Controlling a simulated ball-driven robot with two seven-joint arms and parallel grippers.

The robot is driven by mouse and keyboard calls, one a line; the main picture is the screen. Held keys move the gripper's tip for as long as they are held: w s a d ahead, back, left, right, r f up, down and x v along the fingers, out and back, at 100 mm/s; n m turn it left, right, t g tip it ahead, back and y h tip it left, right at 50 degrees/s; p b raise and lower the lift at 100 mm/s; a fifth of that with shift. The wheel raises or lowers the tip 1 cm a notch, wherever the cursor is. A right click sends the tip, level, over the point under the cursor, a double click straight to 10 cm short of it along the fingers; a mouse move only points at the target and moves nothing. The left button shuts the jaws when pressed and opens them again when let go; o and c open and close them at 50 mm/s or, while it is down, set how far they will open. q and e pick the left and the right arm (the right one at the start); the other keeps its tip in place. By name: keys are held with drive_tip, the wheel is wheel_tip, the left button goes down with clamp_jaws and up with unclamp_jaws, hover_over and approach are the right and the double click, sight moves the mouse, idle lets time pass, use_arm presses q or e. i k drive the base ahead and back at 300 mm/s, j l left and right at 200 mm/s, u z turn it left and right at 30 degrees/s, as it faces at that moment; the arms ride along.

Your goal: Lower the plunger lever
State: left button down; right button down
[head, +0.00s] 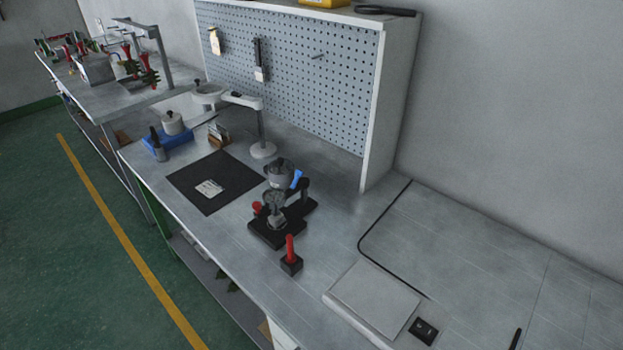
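A wax injector with a black base (268,232) and a grey pot (279,172) stands in the middle of the bench. A blue handle (297,179) sticks up at a tilt beside the pot, and a red knob (257,207) shows at the injector's left side. In front of it, a red upright handle (290,247) stands on a small black block (291,264). I cannot tell for certain which of these is the plunger lever. Neither of my grippers is in view.
A black mat (190,199) with a small light metal piece (209,188) lies left of the injector. A white lamp (262,125) stands behind. A pale flat plate (375,298) is at the right front.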

sight(299, 173)
drive_tip(key=z, duration=1.6)
drive_tip(key=k+j, duration=0.4)
drive_tip(key=k, duration=0.15)
drive_tip(key=k+j+z, duration=0.1)
drive_tip(key=k+j, duration=0.25)
drive_tip(key=k, duration=0.25)
